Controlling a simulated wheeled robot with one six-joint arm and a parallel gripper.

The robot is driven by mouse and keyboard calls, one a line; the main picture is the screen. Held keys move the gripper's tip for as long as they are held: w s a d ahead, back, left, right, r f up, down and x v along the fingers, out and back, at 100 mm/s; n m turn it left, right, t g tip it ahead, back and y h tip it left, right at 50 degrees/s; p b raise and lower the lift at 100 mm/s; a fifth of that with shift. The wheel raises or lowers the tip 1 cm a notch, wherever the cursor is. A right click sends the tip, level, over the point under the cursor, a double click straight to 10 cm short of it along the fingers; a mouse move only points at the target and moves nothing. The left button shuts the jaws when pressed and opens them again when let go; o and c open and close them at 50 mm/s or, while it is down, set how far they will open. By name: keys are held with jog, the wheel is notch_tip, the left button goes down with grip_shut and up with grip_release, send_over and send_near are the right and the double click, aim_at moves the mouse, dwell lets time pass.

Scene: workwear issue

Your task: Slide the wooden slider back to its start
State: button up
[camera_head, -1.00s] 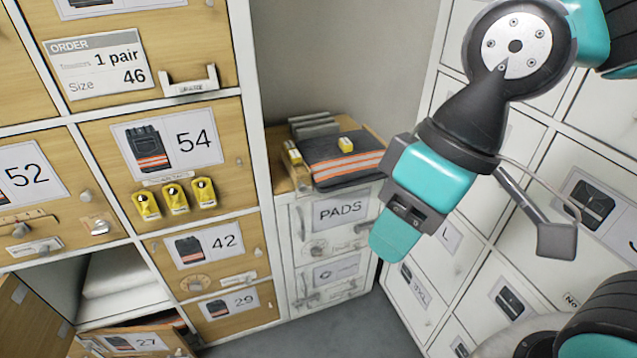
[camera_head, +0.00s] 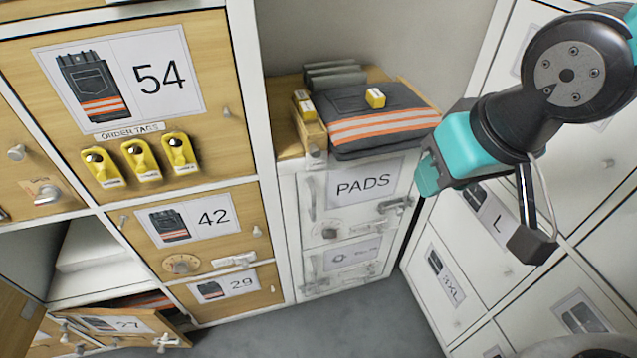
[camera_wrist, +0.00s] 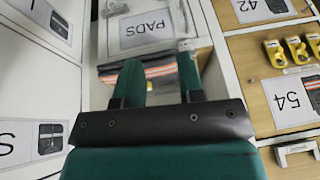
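A narrow wooden piece (camera_head: 312,133) with a yellow block on it lies on the wooden top of the PADS cabinet, left of folded dark trousers (camera_head: 365,120) with orange stripes. It looks like the wooden slider, but I cannot tell for sure. A grey fitting sits at its near end. My gripper (camera_head: 428,172) is in the air right of the PADS cabinet, apart from the wooden piece. In the wrist view, the two green fingers of my gripper (camera_wrist: 158,68) are spread with nothing held between them. The trousers (camera_wrist: 155,72) show beyond them; the wooden piece is not clear there.
The PADS cabinet (camera_head: 352,218) has handles and a dial on its front. White lockers (camera_head: 560,230) stand close on the right. Wooden lockers with yellow tags (camera_head: 140,158) are on the left. A lower door (camera_head: 125,325) marked 27 stands open. Grey floor is clear below.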

jog(key=w+a+f+m+t+h+b, duration=0.15)
jog(key=w+f+t+b, duration=0.35)
jog(key=f+b, duration=0.6)
jog(key=n+t+y+b, duration=0.2)
jog(key=t+y+b, duration=0.2)
jog(key=t+b, duration=0.55)
send_near(316, 154)
jog(key=shift+m+g, duration=0.25)
jog(key=shift+g, duration=0.3)
jog(key=p+x, duration=0.5)
jog(key=p, duration=0.2)
jog(key=r+p+x, duration=0.1)
jog(key=p+x, duration=0.2)
jog(key=shift+w+r+p, duration=0.1)
jog(key=shift+w+p, duration=0.25)
jog(key=shift+w+a, duration=0.15)
jog(key=shift+w, duration=0.35)
